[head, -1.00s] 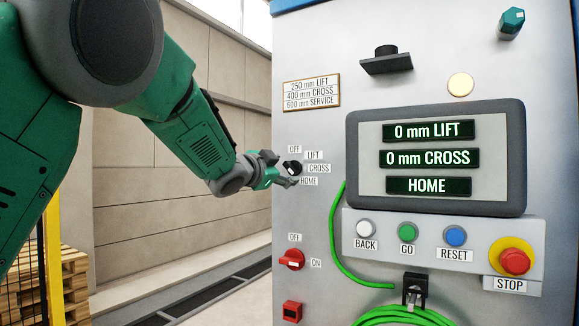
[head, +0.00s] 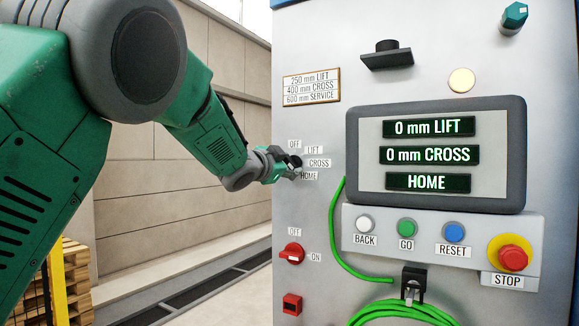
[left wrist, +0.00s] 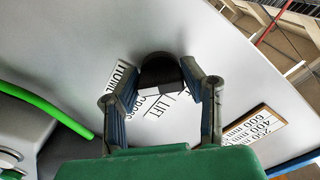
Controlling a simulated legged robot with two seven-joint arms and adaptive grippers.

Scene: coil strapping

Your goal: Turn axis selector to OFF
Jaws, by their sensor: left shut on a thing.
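The axis selector is a black knob (head: 297,162) on the grey panel, with labels OFF (head: 295,144), LIFT, CROSS and HOME around its upper and right side. My left gripper (head: 286,164) reaches it from the left and is shut on it, covering much of it. In the left wrist view the dark knob (left wrist: 160,72) sits between the two finger pads of my left gripper (left wrist: 166,80). The knob's pointing direction is hard to tell. The display (head: 428,183) reads 0 mm LIFT, 0 mm CROSS and HOME. My right gripper is not in view.
Below the selector are a red OFF/ON switch (head: 292,253) and a small red block (head: 292,304). A green cable (head: 345,255) runs down right of it. BACK, GO and RESET buttons and a red STOP button (head: 513,258) are farther right.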

